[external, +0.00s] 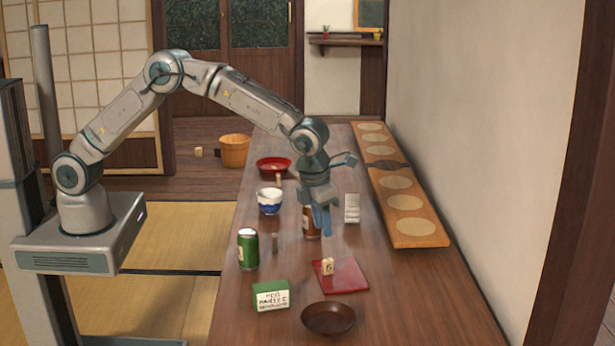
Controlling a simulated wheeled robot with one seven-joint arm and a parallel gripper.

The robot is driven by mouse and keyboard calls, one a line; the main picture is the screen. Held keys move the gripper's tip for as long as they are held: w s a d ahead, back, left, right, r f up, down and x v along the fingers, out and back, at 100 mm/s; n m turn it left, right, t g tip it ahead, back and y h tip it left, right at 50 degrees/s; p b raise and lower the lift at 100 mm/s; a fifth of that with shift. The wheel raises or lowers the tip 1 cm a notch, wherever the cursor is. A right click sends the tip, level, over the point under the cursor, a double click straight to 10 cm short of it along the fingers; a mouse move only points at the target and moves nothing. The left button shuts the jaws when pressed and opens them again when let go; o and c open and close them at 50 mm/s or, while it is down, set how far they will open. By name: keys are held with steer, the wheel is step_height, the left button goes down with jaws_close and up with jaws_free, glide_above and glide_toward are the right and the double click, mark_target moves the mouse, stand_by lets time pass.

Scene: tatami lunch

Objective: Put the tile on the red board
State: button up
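A small cream tile (327,266) with a dark mark stands upright at the left part of the flat red board (348,279) and appears to rest on it. The board lies on the long wooden table, toward the near end. My gripper (321,222) points down above the table, behind the tile and board as seen here, and apart from both. Its blue fingers look close together. I cannot tell whether they are open or shut, and I see nothing clearly held. A brown can (311,229) is partly hidden behind the fingers.
A green can (248,250), a green box (271,296) and a dark bowl (328,319) stand around the board. A blue-white bowl (270,203), red dish (273,165) and white item (352,207) are farther back. A raised wooden plank (420,241) runs along the right wall.

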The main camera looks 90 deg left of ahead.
steer(key=s+a+r+n, duration=0.5)
steer(key=s+r+n, duration=0.2)
steer(key=s+n, duration=0.15)
steer(key=s+a+r+n, duration=0.4)
steer(key=s+r+n, duration=0.3)
steer(key=s, duration=0.3)
steer(key=s+a+f+n, duration=0.1)
steer(key=s+a+n, duration=0.1)
steer(key=s+n, duration=0.6)
steer(key=s+a+f+n+t, duration=0.1)
steer(key=s+a+n, duration=0.1)
steer(key=s+n, duration=0.5)
steer(key=s, duration=0.5)
steer(key=shift+s+a+n+h, duration=0.25)
steer(key=shift+a+n+h, duration=0.05)
steer(key=shift+a+n, duration=0.05)
